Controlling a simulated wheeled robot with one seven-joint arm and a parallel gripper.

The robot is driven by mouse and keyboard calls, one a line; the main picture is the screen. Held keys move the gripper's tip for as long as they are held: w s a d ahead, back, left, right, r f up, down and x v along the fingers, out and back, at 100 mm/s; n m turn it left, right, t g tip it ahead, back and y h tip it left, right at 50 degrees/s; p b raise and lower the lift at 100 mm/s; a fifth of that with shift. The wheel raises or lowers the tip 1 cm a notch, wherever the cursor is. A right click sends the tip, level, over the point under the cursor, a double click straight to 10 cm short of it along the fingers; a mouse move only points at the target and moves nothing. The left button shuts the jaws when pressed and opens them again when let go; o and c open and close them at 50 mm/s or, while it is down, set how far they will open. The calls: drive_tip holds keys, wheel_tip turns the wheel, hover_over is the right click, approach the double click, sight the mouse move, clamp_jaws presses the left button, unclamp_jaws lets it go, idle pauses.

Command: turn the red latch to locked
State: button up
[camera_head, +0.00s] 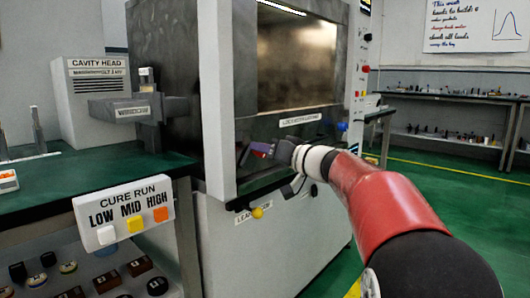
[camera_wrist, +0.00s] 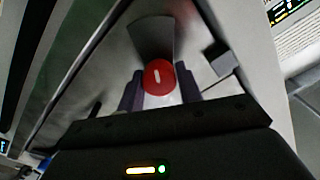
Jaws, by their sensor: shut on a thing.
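The red latch (camera_wrist: 158,78) is a round red knob with a short white mark, seen in the wrist view on a grey metal face. The mark runs nearly up and down in that view. My gripper (camera_wrist: 159,92) has one dark finger on each side of the knob and is shut on it. In the head view my gripper (camera_head: 264,151) reaches to the front of the grey machine (camera_head: 219,100), below its window. The latch cannot be made out clearly there. No lettering for the latch's positions is readable.
A green-topped bench (camera_head: 100,172) with a cavity head unit (camera_head: 93,95) stands at the left. A cure run sign (camera_head: 125,214) with coloured buttons hangs on its front. A yellow knob (camera_head: 257,212) sits low on the machine. Green floor is open at the right.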

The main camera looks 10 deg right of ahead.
drive_tip(key=shift+f, duration=0.1)
drive_tip(key=m+b, duration=0.2)
drive_tip(key=m, duration=0.2)
drive_tip(key=shift+d+f, duration=0.1)
drive_tip(key=m, duration=0.4)
drive_tip(key=shift+m, duration=0.4)
drive_tip(key=m, duration=0.5)
drive_tip(key=shift+f+m+p, duration=0.1)
drive_tip(key=shift+m+p, duration=0.65)
drive_tip(key=shift+m, duration=1.05)
drive_tip(key=o, duration=0.9)
drive_tip(key=shift+o, duration=0.4)
